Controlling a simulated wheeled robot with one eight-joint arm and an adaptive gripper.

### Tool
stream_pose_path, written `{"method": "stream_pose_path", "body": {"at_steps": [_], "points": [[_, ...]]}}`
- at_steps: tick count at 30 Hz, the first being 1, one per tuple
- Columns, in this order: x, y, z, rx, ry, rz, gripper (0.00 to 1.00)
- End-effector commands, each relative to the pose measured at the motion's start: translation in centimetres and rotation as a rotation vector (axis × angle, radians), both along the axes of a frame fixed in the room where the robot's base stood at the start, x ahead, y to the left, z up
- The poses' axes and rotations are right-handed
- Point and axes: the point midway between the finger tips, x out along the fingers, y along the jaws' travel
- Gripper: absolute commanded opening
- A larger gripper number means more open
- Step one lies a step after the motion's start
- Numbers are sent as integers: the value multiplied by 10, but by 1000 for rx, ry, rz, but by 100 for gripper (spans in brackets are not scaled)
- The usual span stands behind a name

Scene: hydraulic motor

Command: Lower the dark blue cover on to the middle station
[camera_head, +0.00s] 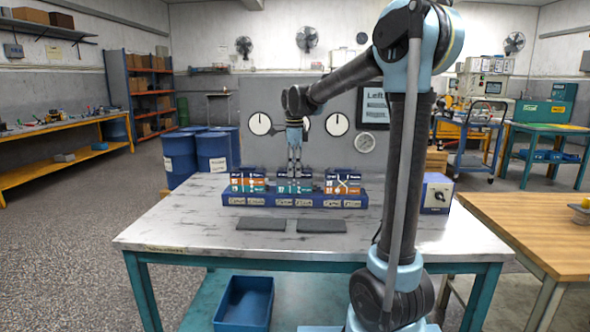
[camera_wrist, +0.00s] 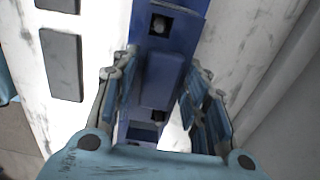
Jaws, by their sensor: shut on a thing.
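The long blue base (camera_head: 295,197) stands on the table with three stations in a row. The middle station (camera_head: 294,187) shows teal sides, with a dark blue part just above them. My gripper (camera_head: 294,176) points straight down over this station. In the wrist view, my gripper (camera_wrist: 160,95) has its fingers on both sides of the dark blue cover (camera_wrist: 160,80) and is shut on it. The cover lines up with the blue base below. The fingers hide part of the station, and I cannot tell whether the cover touches it.
The left station (camera_head: 250,181) and right station (camera_head: 343,182) stand close on either side, both with orange and teal parts. Two dark grey pads (camera_head: 263,223) (camera_head: 321,226) lie flat in front. A blue-grey switch box (camera_head: 437,194) stands at the right. The table's front left is clear.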

Motion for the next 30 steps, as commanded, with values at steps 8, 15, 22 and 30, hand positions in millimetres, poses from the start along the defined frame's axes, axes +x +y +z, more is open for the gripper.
{"method": "stream_pose_path", "body": {"at_steps": [8, 15, 22, 30], "points": [[0, 0, -3, 0, 0, 0, 0], [0, 0, -4, 0, 0, 0, 65], [0, 0, -4, 0, 0, 0, 65], [0, 0, 13, 0, 0, 0, 65]]}}
